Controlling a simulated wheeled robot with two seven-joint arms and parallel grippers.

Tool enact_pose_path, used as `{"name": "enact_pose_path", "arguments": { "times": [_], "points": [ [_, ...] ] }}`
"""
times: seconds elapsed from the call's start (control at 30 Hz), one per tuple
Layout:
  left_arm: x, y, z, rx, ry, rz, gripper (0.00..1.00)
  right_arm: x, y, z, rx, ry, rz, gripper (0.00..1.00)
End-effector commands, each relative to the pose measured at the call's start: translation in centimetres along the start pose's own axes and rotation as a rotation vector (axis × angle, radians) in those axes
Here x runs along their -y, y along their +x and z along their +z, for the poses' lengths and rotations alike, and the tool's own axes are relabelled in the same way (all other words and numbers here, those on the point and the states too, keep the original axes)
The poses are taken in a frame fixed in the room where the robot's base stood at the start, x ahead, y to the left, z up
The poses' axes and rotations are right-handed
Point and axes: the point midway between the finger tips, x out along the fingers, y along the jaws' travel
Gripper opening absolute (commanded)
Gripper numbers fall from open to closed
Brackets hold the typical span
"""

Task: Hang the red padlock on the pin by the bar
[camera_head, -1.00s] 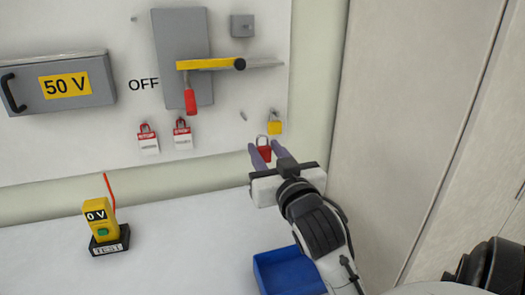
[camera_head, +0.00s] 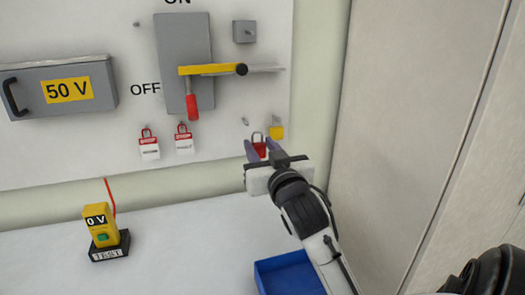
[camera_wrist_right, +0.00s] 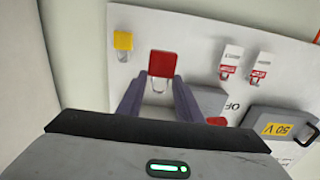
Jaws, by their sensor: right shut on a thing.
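The red padlock (camera_head: 259,150) is between the fingertips of my right gripper (camera_head: 259,147), in front of the white board. My right gripper is shut on it; its shackle points up in the head view. In the wrist view the red padlock (camera_wrist_right: 163,64) shows between the fingers (camera_wrist_right: 157,88), its shackle toward the gripper. A yellow-and-grey bar (camera_head: 210,70) crosses the grey switch plate. A small bare pin (camera_head: 245,121) stands just above the padlock, and another pin (camera_head: 136,24) at upper left. I cannot tell which the task means. My left gripper is not in view.
A yellow padlock (camera_head: 276,132) hangs close right of the red one. Two red-and-white lockout tags (camera_head: 149,148) (camera_head: 184,143) hang to the left. A blue bin (camera_head: 289,274) and a yellow tester (camera_head: 101,229) stand on the white table. A grey 50 V box (camera_head: 61,86) is at left.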

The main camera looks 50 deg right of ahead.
Motion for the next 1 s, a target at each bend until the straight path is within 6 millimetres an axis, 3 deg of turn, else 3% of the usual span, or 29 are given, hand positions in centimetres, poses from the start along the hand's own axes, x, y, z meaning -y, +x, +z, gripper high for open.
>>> {"name": "enact_pose_path", "arguments": {
  "times": [1.0],
  "points": [
    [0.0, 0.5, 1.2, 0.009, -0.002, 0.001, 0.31, 0.0, 5.1, 0.1, -0.003, -0.001, -0.001, 0.08]
  ]
}}
